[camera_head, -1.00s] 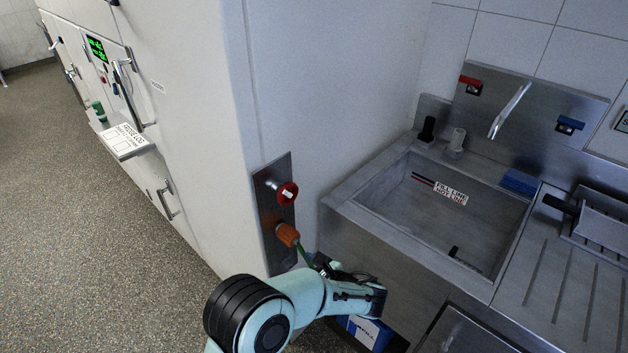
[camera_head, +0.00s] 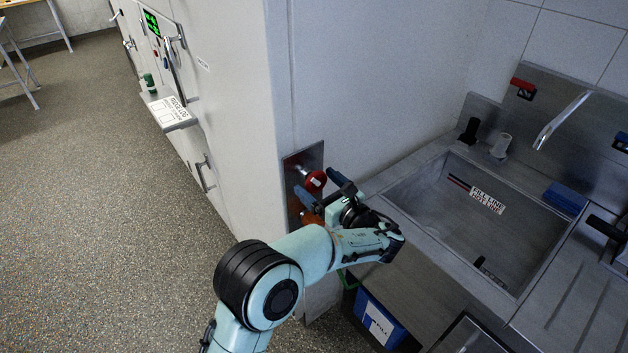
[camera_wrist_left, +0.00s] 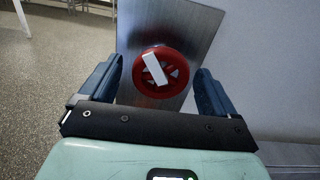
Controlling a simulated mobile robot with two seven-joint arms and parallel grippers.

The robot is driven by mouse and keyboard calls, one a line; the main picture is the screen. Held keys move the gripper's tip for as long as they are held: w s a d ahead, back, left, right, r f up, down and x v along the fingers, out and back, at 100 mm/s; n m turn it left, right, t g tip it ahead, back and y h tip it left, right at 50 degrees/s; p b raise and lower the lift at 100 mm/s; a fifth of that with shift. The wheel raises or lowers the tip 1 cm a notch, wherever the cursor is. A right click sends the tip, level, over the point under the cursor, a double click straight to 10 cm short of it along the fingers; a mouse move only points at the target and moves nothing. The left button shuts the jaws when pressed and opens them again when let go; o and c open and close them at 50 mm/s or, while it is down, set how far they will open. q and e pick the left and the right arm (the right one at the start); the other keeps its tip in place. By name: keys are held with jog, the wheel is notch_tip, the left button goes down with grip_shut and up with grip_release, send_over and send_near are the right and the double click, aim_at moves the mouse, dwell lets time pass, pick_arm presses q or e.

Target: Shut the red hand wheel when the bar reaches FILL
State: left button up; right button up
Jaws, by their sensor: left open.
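The red hand wheel (camera_head: 316,181) sits on a steel plate on the side of the white cabinet. In the left wrist view the wheel (camera_wrist_left: 146,88) faces me, with a white bar-shaped mark across it. My left gripper (camera_head: 322,188) is open at the wheel, and in the left wrist view its blue fingers (camera_wrist_left: 158,66) stand either side of the wheel, with gaps visible. A blue container (camera_head: 381,320) with a partly readable white label stands low beside the sink. I cannot make out a level bar on it. My right gripper is not in view.
The steel sink (camera_head: 430,165) with a fill-line label is close on the right. A green display (camera_head: 152,23) and a small shelf (camera_head: 170,112) are on the cabinet.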

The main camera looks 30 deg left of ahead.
pick_arm(q)
jog(key=shift+x, duration=1.15)
jog(key=c, duration=1)
jog(key=shift+r+m+p, duration=0.15)
jog(key=shift+m+p, duration=0.15)
jog(key=shift+p, duration=0.65)
jog(key=m+p, duration=0.1)
jog(key=p, duration=0.1)
jog(key=m+p, duration=0.1)
jog(key=p, duration=0.2)
jog(key=shift+d+r+m+p, duration=0.1)
jog(key=shift+r+m+p, duration=0.1)
jog(key=shift+m+p, duration=0.15)
jog(key=m+p, duration=0.3)
jog(key=p, duration=0.1)
jog(key=shift+f+p, duration=0.1)
jog(key=shift+p, duration=0.2)
jog(key=shift+f+m+p, duration=0.25)
jog(key=shift+m+p, duration=0.2)
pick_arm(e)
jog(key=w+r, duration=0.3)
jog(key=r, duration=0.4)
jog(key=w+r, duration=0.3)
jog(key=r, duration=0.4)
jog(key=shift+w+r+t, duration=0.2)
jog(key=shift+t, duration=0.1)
